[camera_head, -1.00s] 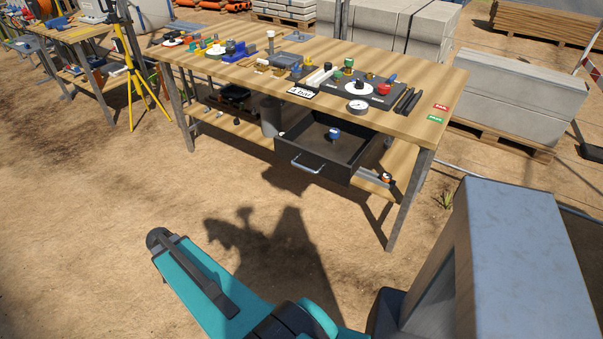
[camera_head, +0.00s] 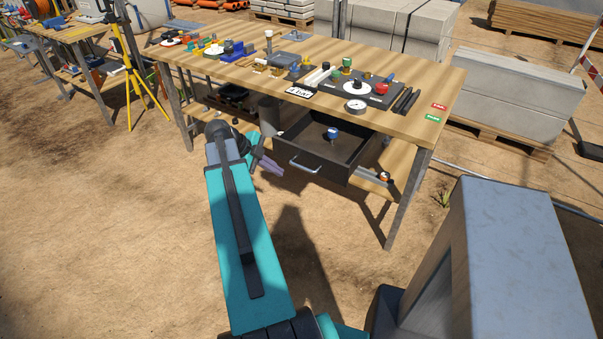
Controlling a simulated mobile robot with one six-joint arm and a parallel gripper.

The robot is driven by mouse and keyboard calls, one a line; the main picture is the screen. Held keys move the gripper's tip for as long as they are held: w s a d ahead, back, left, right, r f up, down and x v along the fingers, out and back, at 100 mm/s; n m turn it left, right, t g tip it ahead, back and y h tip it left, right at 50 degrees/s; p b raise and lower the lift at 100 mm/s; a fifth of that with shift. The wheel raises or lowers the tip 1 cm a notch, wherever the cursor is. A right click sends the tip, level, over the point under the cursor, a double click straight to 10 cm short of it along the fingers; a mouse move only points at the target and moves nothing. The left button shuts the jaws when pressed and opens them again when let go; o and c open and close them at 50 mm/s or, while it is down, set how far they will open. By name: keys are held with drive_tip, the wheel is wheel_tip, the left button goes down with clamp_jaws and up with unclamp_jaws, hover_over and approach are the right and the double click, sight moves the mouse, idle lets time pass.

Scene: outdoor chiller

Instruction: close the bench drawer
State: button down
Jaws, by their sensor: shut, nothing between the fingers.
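The bench drawer (camera_head: 325,169) is dark grey and stands pulled out from under the wooden bench top. A light metal handle (camera_head: 305,168) is on its front. A small blue-capped item (camera_head: 332,134) is inside the drawer. My gripper (camera_head: 270,167) is left of the drawer and appears a short way from its front corner. Its fingers are shut and empty, and it does not appear to touch the drawer. My arm covers part of the gripper's surroundings.
The bench (camera_head: 418,129) carries a gauge (camera_head: 356,106), a dark valve board and several tools on top. A lower shelf (camera_head: 215,122) holds a dark bin. A yellow tripod (camera_head: 136,85) stands at left. Sandy ground in front is clear.

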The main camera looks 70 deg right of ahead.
drive_tip(key=shift+s+d+r+m, duration=0.25)
drive_tip(key=shift+r+m, duration=0.05)
drive_tip(key=shift+r, duration=0.05)
drive_tip(key=shift+s+f, duration=0.1)
drive_tip(key=shift+f, duration=0.05)
drive_tip(key=s+d+f+p, duration=0.5)
drive_tip(key=s+d+f, duration=0.1)
drive_tip(key=d, duration=0.1)
drive_tip(key=shift+d+f, duration=0.3)
drive_tip(key=shift+f, duration=0.05)
idle(0.6)
